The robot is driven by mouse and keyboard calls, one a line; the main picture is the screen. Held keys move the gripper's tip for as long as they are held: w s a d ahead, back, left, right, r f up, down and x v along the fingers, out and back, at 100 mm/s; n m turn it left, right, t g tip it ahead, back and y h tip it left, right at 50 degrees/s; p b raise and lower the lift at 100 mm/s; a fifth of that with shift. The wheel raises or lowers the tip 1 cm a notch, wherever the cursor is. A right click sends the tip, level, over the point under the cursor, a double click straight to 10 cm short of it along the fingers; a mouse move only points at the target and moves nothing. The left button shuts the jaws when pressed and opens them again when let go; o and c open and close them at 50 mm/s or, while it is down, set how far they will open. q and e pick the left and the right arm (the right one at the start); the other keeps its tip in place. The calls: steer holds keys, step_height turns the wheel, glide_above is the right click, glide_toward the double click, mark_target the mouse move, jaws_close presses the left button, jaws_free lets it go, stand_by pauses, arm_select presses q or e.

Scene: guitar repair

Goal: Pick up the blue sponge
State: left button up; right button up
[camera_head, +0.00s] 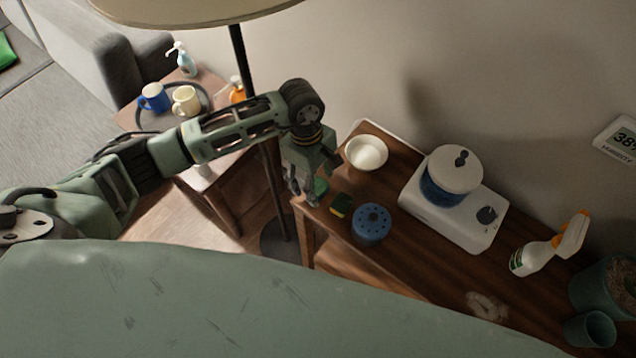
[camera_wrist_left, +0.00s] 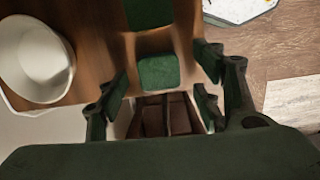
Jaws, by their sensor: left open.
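No clearly blue sponge shows. A green sponge-like block (camera_wrist_left: 158,73) lies on the wooden table near its edge, framed between my open left gripper's fingers in the left wrist view. In the head view its green (camera_head: 320,187) shows beside my left gripper (camera_head: 303,190), which points down over the table's left end and partly hides it. A second sponge, dark green and yellow (camera_head: 341,205), lies just to the right; a dark green block also shows at the top of the wrist view (camera_wrist_left: 150,12). The fingers hold nothing. My right gripper is out of view.
A blue round holed container (camera_head: 371,223) stands close to the second sponge. A white bowl (camera_head: 366,153) is behind. A white appliance with a blue pot (camera_head: 452,190) and a spray bottle (camera_head: 548,245) stand farther right. A lamp pole (camera_head: 262,150) rises left of the table.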

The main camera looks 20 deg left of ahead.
mark_target(322, 191)
arm_select(q)
steer(key=shift+d+f, duration=0.1)
steer(key=shift+f, duration=0.7)
steer(key=shift+c, duration=0.4)
steer(key=c, duration=0.7)
steer(key=shift+r, duration=0.15)
steer(key=shift+r, duration=0.25)
steer(key=r, duration=0.1)
steer(key=r+b, duration=0.2)
steer(key=shift+s+d+r, duration=0.35)
steer(key=shift+s+d, duration=0.05)
steer(key=shift+s+d+r+b, duration=0.4)
steer(key=shift+s+d+r, duration=0.75)
steer(key=shift+s, duration=0.2)
steer(key=shift+s+d+r+b, duration=0.45)
steer(key=shift+s+d+r, duration=0.65)
steer(key=shift+s, duration=0.25)
steer(key=shift+s+d+r+b, duration=0.4)
steer(key=shift+s+d+r, duration=0.7)
steer(key=shift+s, duration=0.25)
